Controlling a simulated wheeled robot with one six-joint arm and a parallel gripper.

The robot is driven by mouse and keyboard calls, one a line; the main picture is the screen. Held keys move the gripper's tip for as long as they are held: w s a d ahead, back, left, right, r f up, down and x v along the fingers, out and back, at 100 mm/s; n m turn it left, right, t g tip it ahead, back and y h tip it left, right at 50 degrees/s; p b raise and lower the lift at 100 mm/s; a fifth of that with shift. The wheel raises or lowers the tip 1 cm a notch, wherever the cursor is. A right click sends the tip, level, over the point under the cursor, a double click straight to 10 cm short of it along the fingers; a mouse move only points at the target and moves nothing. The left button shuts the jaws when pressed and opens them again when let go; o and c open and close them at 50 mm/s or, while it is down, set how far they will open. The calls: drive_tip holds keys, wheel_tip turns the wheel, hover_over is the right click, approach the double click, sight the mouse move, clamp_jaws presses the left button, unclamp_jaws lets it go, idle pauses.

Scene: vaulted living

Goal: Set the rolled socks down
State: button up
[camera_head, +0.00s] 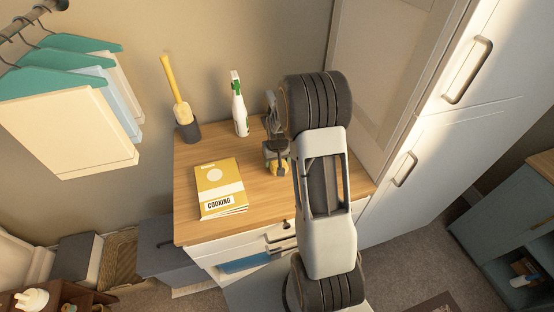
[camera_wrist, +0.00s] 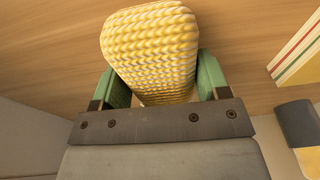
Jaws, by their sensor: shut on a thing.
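The rolled socks (camera_wrist: 155,52) are a yellow and white knitted bundle, large in the wrist view. My gripper (camera_wrist: 160,88) is shut on them, with a green finger pad against each side. In the head view my gripper (camera_head: 277,150) is over the wooden top of the cabinet (camera_head: 198,156), near its right part. Only a small yellow bit of the socks (camera_head: 284,165) shows there, the rest hidden by the gripper and my arm. I cannot tell whether the socks touch the wood.
A yellow cooking book (camera_head: 220,186) lies left of my gripper. A white and green spray bottle (camera_head: 239,108) and a brush in a dark holder (camera_head: 187,128) stand at the back. A drawer (camera_head: 245,262) is partly open. Bare wood lies between book and bottle.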

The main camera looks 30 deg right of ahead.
drive_tip(key=shift+f, duration=0.2)
drive_tip(key=shift+f, duration=0.1)
drive_tip(key=o, duration=0.9)
